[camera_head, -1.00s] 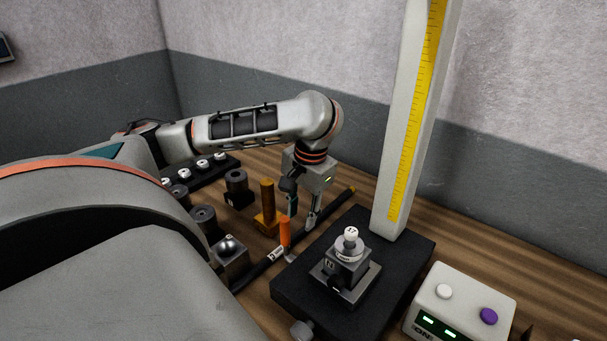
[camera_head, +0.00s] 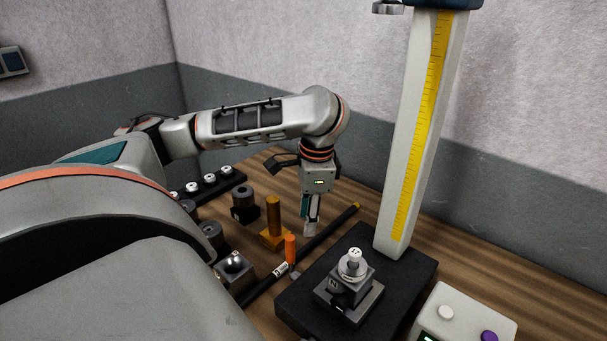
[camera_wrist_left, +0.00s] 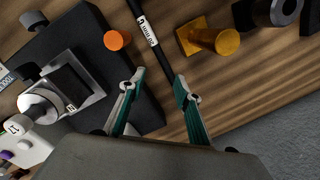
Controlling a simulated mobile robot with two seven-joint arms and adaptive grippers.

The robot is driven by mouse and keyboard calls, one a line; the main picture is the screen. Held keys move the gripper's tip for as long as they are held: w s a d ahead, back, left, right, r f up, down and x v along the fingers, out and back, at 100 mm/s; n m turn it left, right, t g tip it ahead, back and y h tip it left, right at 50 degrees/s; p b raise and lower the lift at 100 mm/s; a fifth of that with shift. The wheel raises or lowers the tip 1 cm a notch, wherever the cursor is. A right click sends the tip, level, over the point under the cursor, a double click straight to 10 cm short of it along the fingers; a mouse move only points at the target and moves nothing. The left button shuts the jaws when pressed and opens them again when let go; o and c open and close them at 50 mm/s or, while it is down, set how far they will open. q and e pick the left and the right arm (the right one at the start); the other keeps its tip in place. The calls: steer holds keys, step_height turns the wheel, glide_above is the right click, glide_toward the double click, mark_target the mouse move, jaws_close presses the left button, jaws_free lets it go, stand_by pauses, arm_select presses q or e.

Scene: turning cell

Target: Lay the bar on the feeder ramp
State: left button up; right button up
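The bar (camera_head: 335,225) is a long black rod with a yellow end and a white printed label. It lies on the wooden bench in the head view, and it also shows in the left wrist view (camera_wrist_left: 161,62). I cannot tell the exact height of the fingertips above the bench. I see no feeder ramp in these frames. My right gripper is not in view.
An orange peg (camera_head: 290,249) and a yellow-brown post on a base (camera_head: 273,217) stand close beside the bar. A black plate (camera_head: 300,300) carries a grey fixture (camera_head: 349,287). A tall scale column (camera_head: 422,140) rises behind it. A button box (camera_head: 465,318) stands front right.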

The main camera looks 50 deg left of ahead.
mark_target(303, 249)
arm_select(q)
steer(key=f+m, duration=0.1)
steer(key=m, duration=1.2)
steer(key=a+f+m+h, duration=0.1)
steer(key=m, duration=0.6)
steer(key=shift+s+a+f, duration=0.1)
steer(key=shift+s+f, duration=0.05)
steer(key=shift+f, duration=0.15)
steer(key=m, duration=0.4)
steer(key=shift+a+f, duration=0.1)
steer(key=shift+f, duration=0.1)
steer(key=m, duration=0.3)
steer(key=shift+a+f+m, duration=0.15)
steer(key=shift+m, duration=0.15)
steer(key=shift+f+m, duration=0.3)
steer(key=shift+f, duration=0.05)
steer(key=shift+w+f, duration=0.15)
steer(key=shift+f, duration=1.65)
steer(key=shift+w+f, duration=0.1)
steer(key=shift+f, duration=1.65)
jaws_close()
